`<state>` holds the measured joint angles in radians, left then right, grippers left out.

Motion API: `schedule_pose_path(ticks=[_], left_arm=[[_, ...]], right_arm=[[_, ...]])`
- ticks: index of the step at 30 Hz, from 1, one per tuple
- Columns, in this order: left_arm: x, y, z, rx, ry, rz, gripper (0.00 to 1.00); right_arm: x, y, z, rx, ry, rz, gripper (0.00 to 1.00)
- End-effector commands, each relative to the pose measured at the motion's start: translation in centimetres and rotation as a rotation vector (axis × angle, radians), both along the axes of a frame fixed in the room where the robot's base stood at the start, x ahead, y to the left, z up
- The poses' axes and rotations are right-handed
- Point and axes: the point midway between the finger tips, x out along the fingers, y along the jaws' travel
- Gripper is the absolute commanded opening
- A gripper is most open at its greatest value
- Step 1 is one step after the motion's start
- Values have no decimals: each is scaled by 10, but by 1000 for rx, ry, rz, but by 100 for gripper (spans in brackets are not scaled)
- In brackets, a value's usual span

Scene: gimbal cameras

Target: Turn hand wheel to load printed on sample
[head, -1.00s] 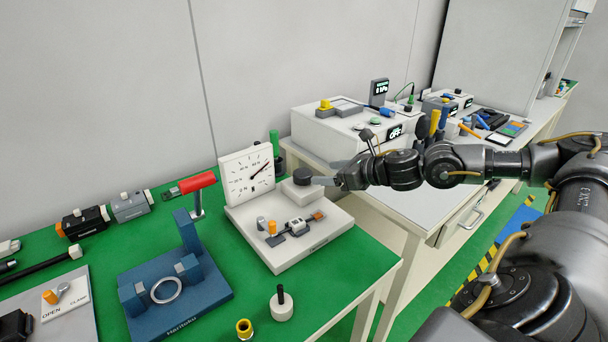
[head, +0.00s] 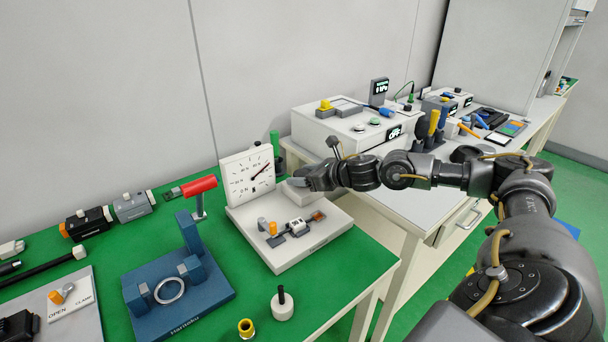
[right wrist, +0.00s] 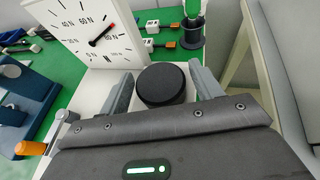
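The black hand wheel (right wrist: 162,84) is a round knob on the white test stand (head: 331,228). In the right wrist view my right gripper (right wrist: 163,80) is open, with one finger on each side of the wheel; I see small gaps and cannot tell any contact. In the head view the right gripper (head: 304,180) hides the wheel. My left gripper is not in view.
A white-based peg (head: 282,306) and yellow ring (head: 245,328) lie in front. A white instrument box (head: 325,130) stands behind right.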

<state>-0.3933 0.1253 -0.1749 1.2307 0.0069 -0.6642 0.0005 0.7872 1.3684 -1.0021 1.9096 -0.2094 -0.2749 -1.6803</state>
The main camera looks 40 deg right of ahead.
Motion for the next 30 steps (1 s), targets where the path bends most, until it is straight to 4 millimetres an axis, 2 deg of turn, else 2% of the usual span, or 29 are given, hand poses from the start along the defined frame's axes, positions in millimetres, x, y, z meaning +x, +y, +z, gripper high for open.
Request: schedule_pose_path(ticks=[1, 8, 17, 25, 30], left_arm=[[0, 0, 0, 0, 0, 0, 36], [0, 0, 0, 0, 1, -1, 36], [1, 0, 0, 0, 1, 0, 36], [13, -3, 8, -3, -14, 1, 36], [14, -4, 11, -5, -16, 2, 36]], right_arm=[[0, 0, 0, 0, 0, 0, 57], [0, 0, 0, 0, 0, 0, 27], [-1, 0, -1, 1, 1, -44, 27], [-1, 2, 0, 3, 0, -213, 27], [-1, 2, 0, 3, 1, -346, 27]])
